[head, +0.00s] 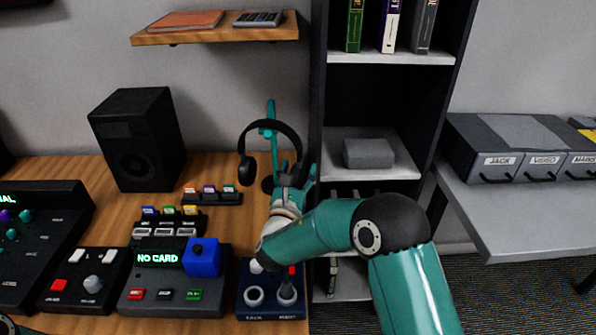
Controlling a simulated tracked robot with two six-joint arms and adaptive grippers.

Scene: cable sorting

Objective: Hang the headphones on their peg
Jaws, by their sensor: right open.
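The black headphones (287,129) are at the back right of the wooden desk, band up. Their band crosses a teal stand (271,108) just below its top and appears to rest on its peg; the exact contact is too small to tell. The left ear cup (249,168) hangs free above the desk; the other side is partly hidden by my gripper. My right gripper (296,172) is open, just below and in front of the band at the right. I cannot tell whether it touches the headphones.
A black shelf unit (317,120) stands close at the right of the stand. A speaker (137,140), control boxes (165,282) and a switch box (272,310) occupy the desk. A wall shelf (215,34) is above. Bare desk lies left of the stand.

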